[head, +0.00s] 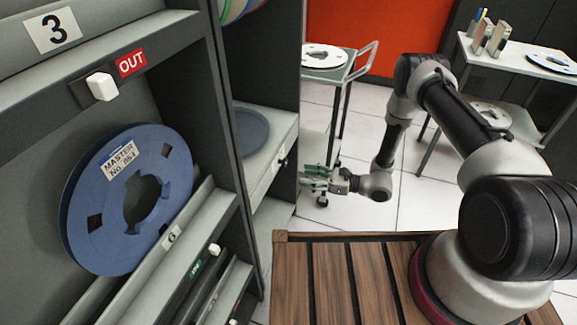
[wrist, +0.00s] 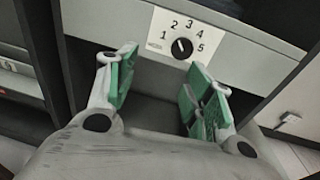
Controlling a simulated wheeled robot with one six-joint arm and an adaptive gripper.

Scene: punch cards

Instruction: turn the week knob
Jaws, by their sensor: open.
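The week knob (wrist: 182,47) is a small round black dial with a white pointer line. It sits on a white plate (wrist: 160,28) numbered 1 to 5, on the front of a grey shelf edge. The pointer slants up and left; I cannot tell exactly which number it marks. In the head view what looks like the knob (head: 283,161) shows side-on as a small dark bump. My gripper (wrist: 160,62) is open and empty, its green-padded fingers spread below and either side of the knob, apart from it. In the head view my gripper (head: 308,179) is right of the shelf edge.
A tall grey cabinet holds a blue tape reel (head: 88,215) and a white OUT switch (head: 102,86) on the left. A metal cart (head: 340,72) stands behind my gripper. A white side table (head: 515,62) is at the back right. Tiled floor (head: 425,205) is open between them.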

